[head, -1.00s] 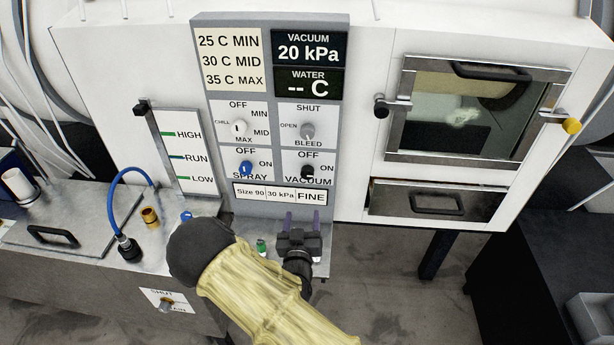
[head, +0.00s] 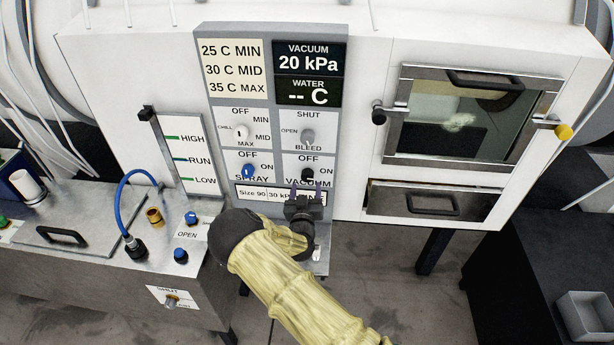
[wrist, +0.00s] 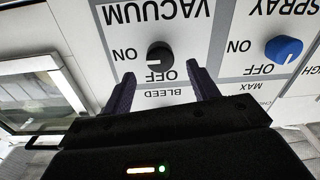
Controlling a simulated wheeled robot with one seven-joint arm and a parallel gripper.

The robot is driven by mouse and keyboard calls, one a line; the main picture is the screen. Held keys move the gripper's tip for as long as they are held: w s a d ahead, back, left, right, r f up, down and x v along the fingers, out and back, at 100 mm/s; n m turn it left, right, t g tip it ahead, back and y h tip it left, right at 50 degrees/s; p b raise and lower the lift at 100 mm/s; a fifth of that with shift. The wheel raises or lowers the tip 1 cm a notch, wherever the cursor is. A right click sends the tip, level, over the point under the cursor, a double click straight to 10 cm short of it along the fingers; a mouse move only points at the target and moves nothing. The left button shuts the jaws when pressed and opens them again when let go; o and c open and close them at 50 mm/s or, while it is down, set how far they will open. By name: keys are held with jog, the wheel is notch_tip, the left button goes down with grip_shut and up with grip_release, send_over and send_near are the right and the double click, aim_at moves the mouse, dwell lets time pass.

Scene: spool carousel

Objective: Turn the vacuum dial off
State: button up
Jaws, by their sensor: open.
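The vacuum dial (head: 307,174) is a small black knob on the grey control panel, between the OFF, ON and VACUUM labels. It also shows in the wrist view (wrist: 160,56), where the labels are upside down. I cannot clearly tell which label its pointer faces. My gripper (head: 306,192) is open just below the dial in the head view. In the wrist view, the two purple fingers of my gripper (wrist: 161,72) stand either side of the dial, apart from it. The vacuum display (head: 309,61) reads 20 kPa.
The blue spray dial (head: 248,171) is left of the vacuum dial. The grey bleed knob (head: 308,136) and white chill knob (head: 240,132) are above. A windowed door (head: 395,150) with handles stands to the right. A blue hose (head: 127,190) and valves stand on the left bench.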

aim_at(307, 179)
jog(key=shift+w+p, duration=0.75)
jog(key=shift+w, duration=1.7)
jog(key=shift+c, duration=0.2)
jog(key=c, duration=0.9)
